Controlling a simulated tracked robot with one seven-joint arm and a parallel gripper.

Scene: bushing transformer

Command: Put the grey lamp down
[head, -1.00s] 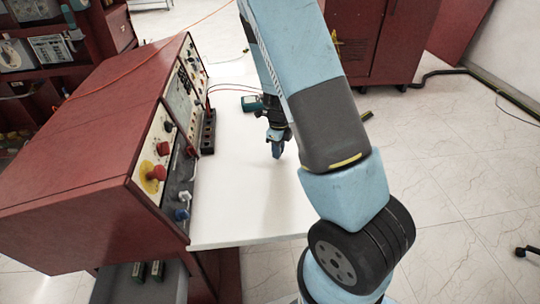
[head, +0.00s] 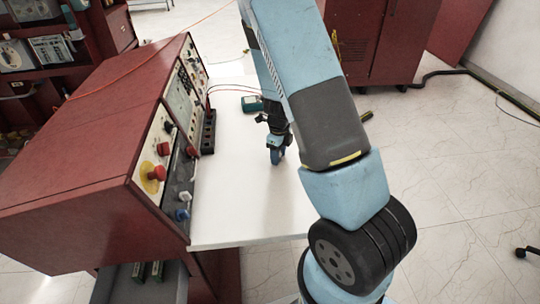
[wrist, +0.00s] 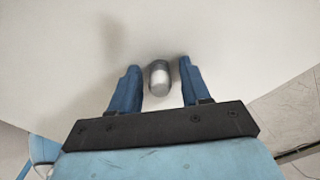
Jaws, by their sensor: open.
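The grey lamp (wrist: 159,76) is a small rounded grey piece with a paler lower part. In the wrist view it is on or just above the white table top, between the blue fingers of my gripper (wrist: 157,82). The fingers are open, with a gap on each side of the lamp. In the head view my gripper (head: 275,154) is low over the white table (head: 240,225), and I cannot make out the lamp there.
A red control cabinet (head: 80,170) with knobs and a red button (head: 156,173) stands along the table's left side. A black socket strip (head: 208,132) and a teal meter (head: 251,104) with red leads are on the table. The front of the table is clear.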

